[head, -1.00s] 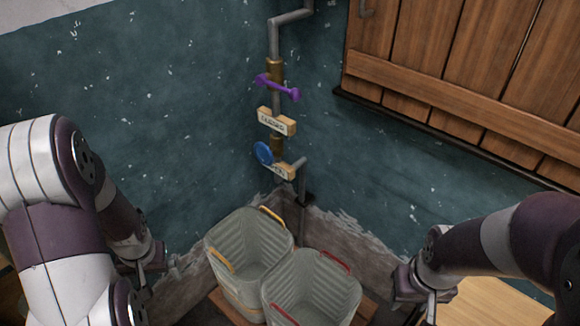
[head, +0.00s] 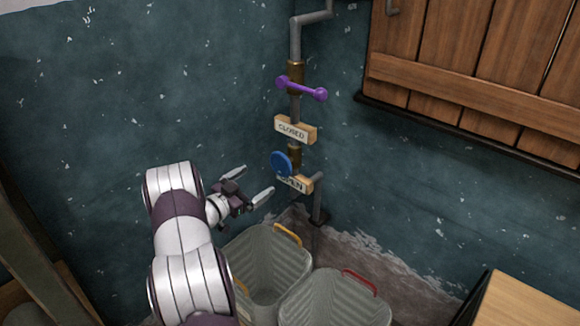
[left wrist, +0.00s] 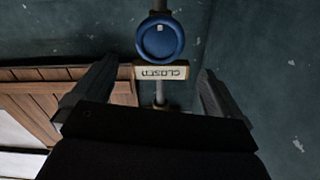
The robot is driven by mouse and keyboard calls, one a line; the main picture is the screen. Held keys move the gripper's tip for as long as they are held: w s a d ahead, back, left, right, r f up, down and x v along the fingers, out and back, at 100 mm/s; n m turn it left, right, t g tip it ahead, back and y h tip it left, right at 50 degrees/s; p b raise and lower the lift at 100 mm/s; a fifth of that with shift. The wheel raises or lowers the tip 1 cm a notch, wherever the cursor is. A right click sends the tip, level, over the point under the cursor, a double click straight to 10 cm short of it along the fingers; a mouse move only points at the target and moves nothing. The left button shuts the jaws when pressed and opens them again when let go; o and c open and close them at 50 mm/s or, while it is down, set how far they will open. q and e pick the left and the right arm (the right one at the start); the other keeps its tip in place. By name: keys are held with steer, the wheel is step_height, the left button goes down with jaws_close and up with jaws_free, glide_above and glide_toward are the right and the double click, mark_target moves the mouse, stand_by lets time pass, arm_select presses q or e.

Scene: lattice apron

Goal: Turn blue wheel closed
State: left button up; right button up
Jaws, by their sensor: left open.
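The blue wheel (head: 281,163) is a round disc on the vertical pipe in the corner. It sits between a wooden sign reading CLOSED (head: 294,130) above and a partly covered sign (head: 297,182) below that seems to read OPEN. My left gripper (head: 254,184) is open and empty, to the left of the wheel and a little below it, apart from it. In the left wrist view the blue wheel (left wrist: 160,39) shows beyond and between the open fingers, with the CLOSED sign (left wrist: 161,71) upside down. My right gripper is out of view.
A purple handle (head: 301,89) sits higher on the same pipe. Two grey bins, one with yellow handles (head: 262,262) and one with a red handle (head: 335,300), stand below. Wooden shutters (head: 470,60) are at upper right. A wooden box (head: 525,300) is at lower right.

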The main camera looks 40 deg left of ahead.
mark_target(279, 166)
arm_select(q)
steer(key=w, duration=0.7)
steer(key=w+d+b, duration=0.1)
steer(key=w, duration=0.3)
steer(key=c, duration=0.7)
